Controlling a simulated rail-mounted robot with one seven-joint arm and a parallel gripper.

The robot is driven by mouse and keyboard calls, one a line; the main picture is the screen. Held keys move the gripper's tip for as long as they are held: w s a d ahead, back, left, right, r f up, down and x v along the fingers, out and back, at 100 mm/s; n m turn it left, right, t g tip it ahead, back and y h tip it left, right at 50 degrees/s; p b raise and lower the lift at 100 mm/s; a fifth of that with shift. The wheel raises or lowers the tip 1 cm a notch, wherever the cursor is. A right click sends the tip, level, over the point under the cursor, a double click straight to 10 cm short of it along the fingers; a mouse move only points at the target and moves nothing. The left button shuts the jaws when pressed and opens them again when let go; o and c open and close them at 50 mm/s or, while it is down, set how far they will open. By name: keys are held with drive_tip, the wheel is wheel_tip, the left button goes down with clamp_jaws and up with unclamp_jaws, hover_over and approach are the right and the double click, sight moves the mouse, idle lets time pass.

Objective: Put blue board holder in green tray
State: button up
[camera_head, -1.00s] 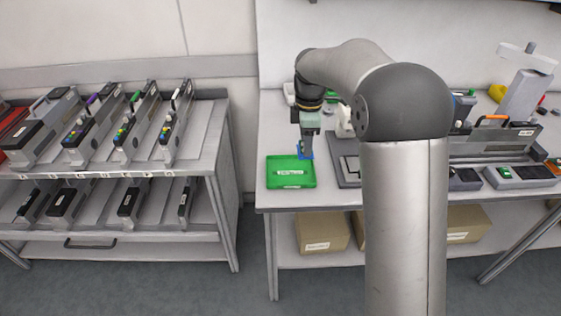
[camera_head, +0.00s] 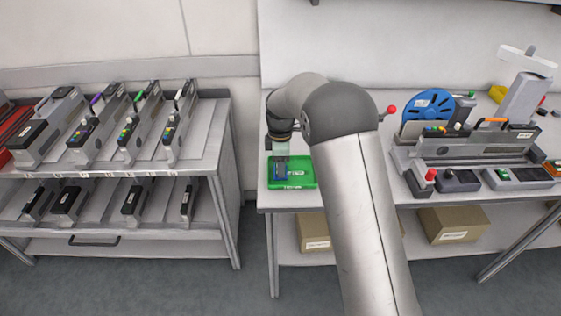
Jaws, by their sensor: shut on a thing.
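The green tray (camera_head: 303,178) lies near the left front corner of the workbench. The blue board holder (camera_head: 275,178) shows as a small blue outline over the tray's left part. My gripper (camera_head: 281,175) points down over the tray and is shut on the holder. Whether the holder touches the tray floor or hangs just above it I cannot tell. The fingers hide part of the holder and of the tray.
A trolley (camera_head: 190,172) with several feeders stands to the left, apart from the bench. On the bench to the right are a blue reel (camera_head: 428,104), a grey feeder fixture (camera_head: 480,147) and control boxes (camera_head: 459,182). My arm hides the middle of the bench.

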drive_tip(key=shift+f, duration=0.1)
drive_tip(key=o, duration=1)
wheel_tip(320, 180, up, 11)
drive_tip(key=b, duration=0.1)
drive_tip(key=s+d+r+m, duration=0.5)
drive_tip(key=s+d+m, duration=0.4)
drive_tip(key=s, duration=0.4)
drive_tip(key=s+d+f+m, duration=0.2)
drive_tip(key=s+m, duration=0.1)
drive_tip(key=s, duration=0.4)
drive_tip(key=s+d+f+m, duration=0.2)
drive_tip(key=s+d+m, duration=0.1)
drive_tip(key=s, duration=0.5)
drive_tip(key=s+d+f+m, duration=0.2)
drive_tip(key=s+d+m, duration=0.1)
drive_tip(key=s, duration=0.4)
drive_tip(key=shift+s+m, duration=0.3)
